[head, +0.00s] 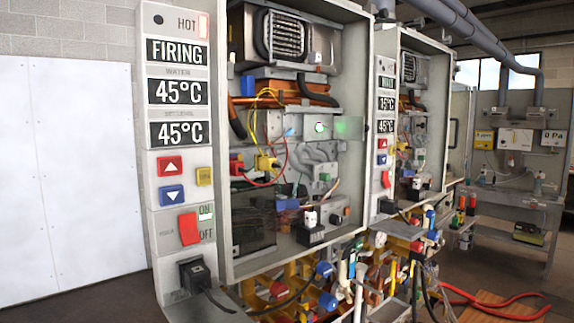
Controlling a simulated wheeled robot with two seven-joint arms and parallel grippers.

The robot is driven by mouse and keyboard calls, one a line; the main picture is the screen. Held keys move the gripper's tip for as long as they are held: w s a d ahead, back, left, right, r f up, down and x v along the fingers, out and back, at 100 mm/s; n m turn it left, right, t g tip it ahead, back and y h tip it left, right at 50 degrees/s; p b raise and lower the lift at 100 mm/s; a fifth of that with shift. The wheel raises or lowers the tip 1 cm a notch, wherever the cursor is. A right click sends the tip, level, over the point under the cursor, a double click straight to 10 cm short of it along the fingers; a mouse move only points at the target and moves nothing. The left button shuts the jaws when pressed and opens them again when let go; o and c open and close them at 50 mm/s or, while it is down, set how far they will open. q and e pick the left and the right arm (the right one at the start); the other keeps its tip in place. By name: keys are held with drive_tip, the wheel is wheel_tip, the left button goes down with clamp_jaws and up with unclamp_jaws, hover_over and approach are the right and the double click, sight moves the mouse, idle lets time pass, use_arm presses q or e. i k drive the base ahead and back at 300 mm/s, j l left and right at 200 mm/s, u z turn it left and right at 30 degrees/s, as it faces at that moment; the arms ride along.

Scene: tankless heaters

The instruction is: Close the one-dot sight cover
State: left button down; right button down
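The near heater (228,281) stands open-fronted in the middle of the head view, and its control panel (176,100) carries a single dark dot near the top. A small round sight (320,127) glows pale green on a grey plate inside it. A flat, greenish, see-through flap (350,129) sits just right of the sight, beside it and not over it; it looks like the sight cover, swung aside. I cannot make out a dot on the flap. Neither of my grippers is in view.
A second open heater (409,120) stands behind to the right. Pipes, valves and cables (290,290) crowd below the near heater. A plug with a black cable (195,275) is at its lower left. A workbench (510,195) stands at the far right; red-handled tools (490,303) lie lower right.

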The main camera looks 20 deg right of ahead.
sight(350, 128)
drive_tip(key=i+l+u, duration=0.15)
drive_tip(key=l, duration=0.55)
drive_tip(key=l+u, duration=0.2)
drive_tip(key=l, duration=0.45)
drive_tip(key=l+u, duration=0.15)
drive_tip(key=l, duration=0.55)
drive_tip(key=l+u, duration=0.2)
drive_tip(key=l, duration=0.45)
drive_tip(key=k+l+u, duration=0.15)
drive_tip(key=l, duration=0.55)
drive_tip(key=k+l+u, duration=0.2)
drive_tip(key=l, duration=0.45)
drive_tip(key=i+l, duration=0.05)
drive_tip(key=i, duration=0.05)
